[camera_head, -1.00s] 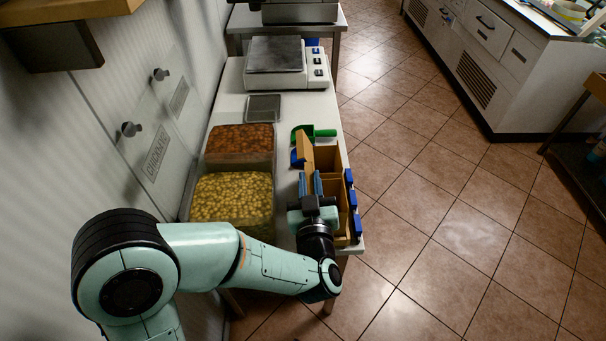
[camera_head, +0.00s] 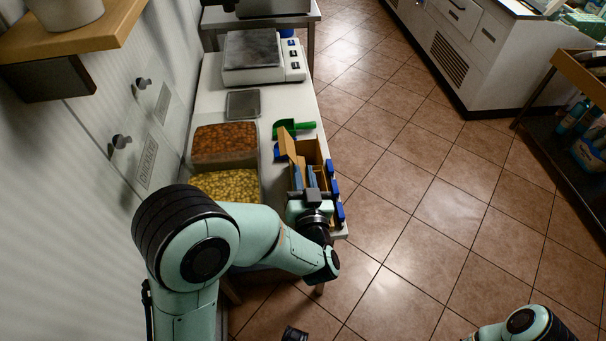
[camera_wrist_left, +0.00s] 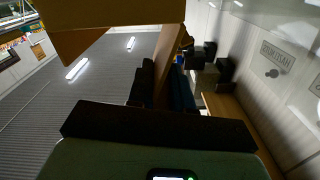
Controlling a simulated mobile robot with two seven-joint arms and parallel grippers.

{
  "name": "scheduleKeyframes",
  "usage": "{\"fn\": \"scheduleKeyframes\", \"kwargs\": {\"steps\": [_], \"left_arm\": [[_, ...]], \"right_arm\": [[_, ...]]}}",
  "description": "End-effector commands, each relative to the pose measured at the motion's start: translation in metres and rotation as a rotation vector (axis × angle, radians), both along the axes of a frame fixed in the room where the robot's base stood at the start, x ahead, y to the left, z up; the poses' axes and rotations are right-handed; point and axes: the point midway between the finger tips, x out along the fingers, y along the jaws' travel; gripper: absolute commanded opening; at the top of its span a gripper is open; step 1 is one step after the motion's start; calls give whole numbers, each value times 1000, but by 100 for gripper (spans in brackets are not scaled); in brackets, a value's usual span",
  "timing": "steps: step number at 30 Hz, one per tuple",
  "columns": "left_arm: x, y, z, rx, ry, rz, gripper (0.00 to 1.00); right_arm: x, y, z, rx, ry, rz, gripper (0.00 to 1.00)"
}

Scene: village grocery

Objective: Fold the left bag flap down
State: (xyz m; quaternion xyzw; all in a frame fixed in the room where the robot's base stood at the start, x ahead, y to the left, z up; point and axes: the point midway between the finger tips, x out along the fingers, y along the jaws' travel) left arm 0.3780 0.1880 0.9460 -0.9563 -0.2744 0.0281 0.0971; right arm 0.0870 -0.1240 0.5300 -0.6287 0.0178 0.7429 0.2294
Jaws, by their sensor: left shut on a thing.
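The open brown bag (camera_head: 308,150) stands near the front right of the white table. Its left flap (camera_head: 287,144) sticks up, tilted outward to the left. My left gripper (camera_head: 305,176) is at the near part of the bag, its blue fingers pointing to the far side. In the left wrist view a brown strip (camera_wrist_left: 168,55) runs between the dark fingers, and a wide brown panel (camera_wrist_left: 110,12) crosses the top. The gripper is shut on this bag piece; which edge it is, I cannot tell. My right gripper is not clearly seen; only part of its arm shows at the lower right.
Blue blocks (camera_head: 334,188) line the bag's right side at the table edge. A green scoop (camera_head: 295,128) lies behind the bag. Tubs of brown (camera_head: 224,142) and yellow-green (camera_head: 226,186) food stand to the left. A scale (camera_head: 252,58) is farther back. The tiled floor at right is clear.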

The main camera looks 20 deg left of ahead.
Motion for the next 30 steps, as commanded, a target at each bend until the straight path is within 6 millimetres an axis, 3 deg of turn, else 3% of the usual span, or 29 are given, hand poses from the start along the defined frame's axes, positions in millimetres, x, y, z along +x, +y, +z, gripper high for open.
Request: {"fn": "scheduleKeyframes", "kwargs": {"steps": [3,4,5,6,14,19,28,30], "left_arm": [[0,0,0,0,-2,1,0],[0,0,0,0,-2,1,29],[0,0,0,0,-2,1,39],[0,0,0,0,-2,1,43],[0,0,0,-2,-1,0,43],[-11,-8,0,-1,-1,-3,43],[-68,-45,0,0,0,-8,43],[-83,-54,-3,-5,-5,-7,43]], "right_arm": [[0,0,0,0,0,0,58],[0,0,0,0,0,0,58],[0,0,0,0,0,0,58],[0,0,0,0,0,0,58],[0,0,0,0,-1,0,58],[0,0,0,0,-1,0,58],[1,0,-3,-1,-4,-1,58],[3,0,-14,-2,-14,-3,58]]}}
